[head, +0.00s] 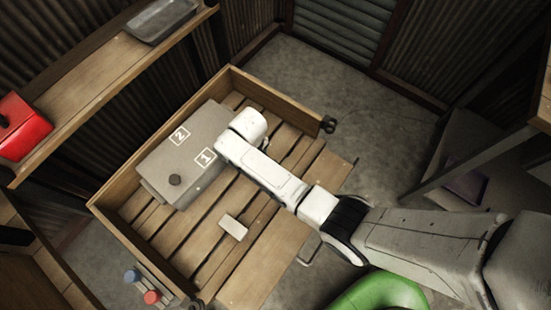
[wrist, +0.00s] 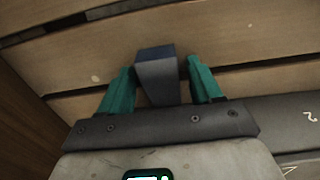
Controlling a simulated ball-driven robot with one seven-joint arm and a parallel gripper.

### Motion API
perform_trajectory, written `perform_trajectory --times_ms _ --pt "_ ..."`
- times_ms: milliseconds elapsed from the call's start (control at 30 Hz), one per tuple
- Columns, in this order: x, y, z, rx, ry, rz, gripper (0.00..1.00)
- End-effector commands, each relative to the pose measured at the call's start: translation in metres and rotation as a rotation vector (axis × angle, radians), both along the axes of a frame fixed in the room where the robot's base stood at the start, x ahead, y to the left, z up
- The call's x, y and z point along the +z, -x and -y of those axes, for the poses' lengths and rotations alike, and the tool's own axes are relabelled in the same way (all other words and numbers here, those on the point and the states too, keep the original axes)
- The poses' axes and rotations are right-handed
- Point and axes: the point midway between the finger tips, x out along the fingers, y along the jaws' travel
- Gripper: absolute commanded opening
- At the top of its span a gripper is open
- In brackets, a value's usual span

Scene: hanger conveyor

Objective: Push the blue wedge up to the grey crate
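The blue wedge (wrist: 157,77) shows in the wrist view as a small block with a dark blue top and a greyer near face. It sits on wooden slats between the two teal fingers of my gripper (wrist: 162,66). The fingers are apart, with a narrow gap on the right of the wedge; on the left I cannot tell whether they touch. The grey crate (head: 167,160), labelled 1 and 2, stands in the slatted wooden bed; its side also shows in the wrist view (wrist: 285,118) at the lower right. In the head view my arm hides the wedge and fingers.
The wooden bed (head: 112,222) has raised side boards. A small pale block (head: 233,227) lies on its slats. A shelf (head: 88,92) holds a red box (head: 20,128) and a metal tray (head: 160,20). A green rounded object (head: 380,293) is at the bottom.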

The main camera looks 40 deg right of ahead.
Motion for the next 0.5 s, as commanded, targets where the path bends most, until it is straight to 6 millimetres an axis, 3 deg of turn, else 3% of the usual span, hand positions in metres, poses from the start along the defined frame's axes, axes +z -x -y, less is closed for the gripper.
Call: perform_trajectory --times_ms 100,367,500 --pt "0.000 0.000 0.000 0.000 0.000 0.000 0.76" --pt "0.001 0.000 0.000 0.000 0.000 0.000 0.76" --pt "0.013 0.000 0.000 0.000 0.000 0.001 0.76"
